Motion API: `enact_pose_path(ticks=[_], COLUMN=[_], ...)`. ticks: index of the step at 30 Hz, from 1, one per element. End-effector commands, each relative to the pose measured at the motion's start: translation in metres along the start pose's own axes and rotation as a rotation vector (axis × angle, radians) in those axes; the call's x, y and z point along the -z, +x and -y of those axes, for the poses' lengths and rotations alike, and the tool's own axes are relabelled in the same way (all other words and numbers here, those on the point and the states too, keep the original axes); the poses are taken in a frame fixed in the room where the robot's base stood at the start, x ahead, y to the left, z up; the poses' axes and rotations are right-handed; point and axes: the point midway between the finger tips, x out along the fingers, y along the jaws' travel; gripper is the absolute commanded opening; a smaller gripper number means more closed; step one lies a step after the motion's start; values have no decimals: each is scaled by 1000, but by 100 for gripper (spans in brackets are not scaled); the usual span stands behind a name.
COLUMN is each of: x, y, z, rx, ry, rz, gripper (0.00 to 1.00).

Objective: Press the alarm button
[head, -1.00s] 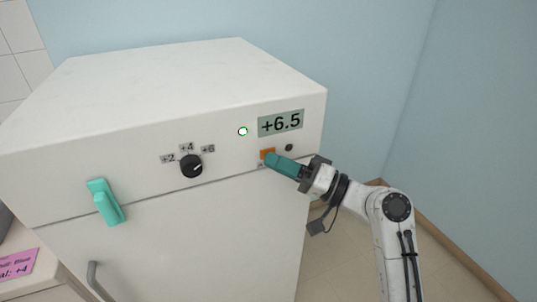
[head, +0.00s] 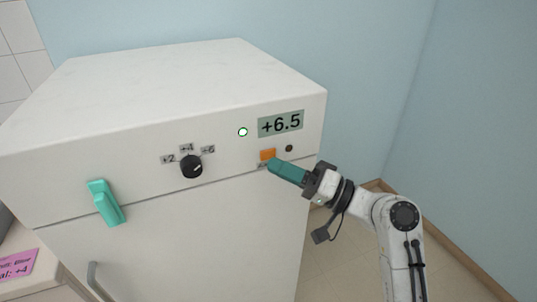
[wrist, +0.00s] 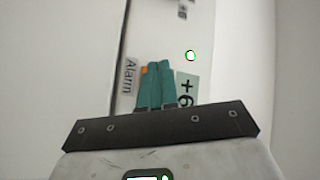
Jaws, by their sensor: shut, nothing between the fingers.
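The orange alarm button (head: 267,155) is on the front panel of the white fridge (head: 180,75), below the display. A small label, partly covered by my gripper in the head view, sits under it; the wrist view shows this label reading "Alarm" (wrist: 130,77). My gripper (head: 271,164) has teal fingers, shut and empty, with tips just below and right of the button. Whether they touch the panel I cannot tell. In the wrist view the shut fingers (wrist: 157,64) cover most of the button, and an orange edge (wrist: 144,70) shows beside them.
The display (head: 281,123) reads +6.5, with a lit green-white lamp (head: 243,132) to its left. A black dial (head: 191,166) with +2, +4, +6 marks is further left. A teal latch (head: 106,203) sits at far left. A wall stands on the right.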

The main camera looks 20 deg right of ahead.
Motion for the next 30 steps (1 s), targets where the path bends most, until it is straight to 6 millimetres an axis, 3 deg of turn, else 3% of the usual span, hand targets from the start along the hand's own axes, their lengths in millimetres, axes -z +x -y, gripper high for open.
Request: enact_pose_path(ticks=[16, 30], x=[-23, -24], y=[-32, -34], z=[23, 24], rx=[-1, 0], ry=[1, 0], rz=[-2, -1], gripper=[0, 0])
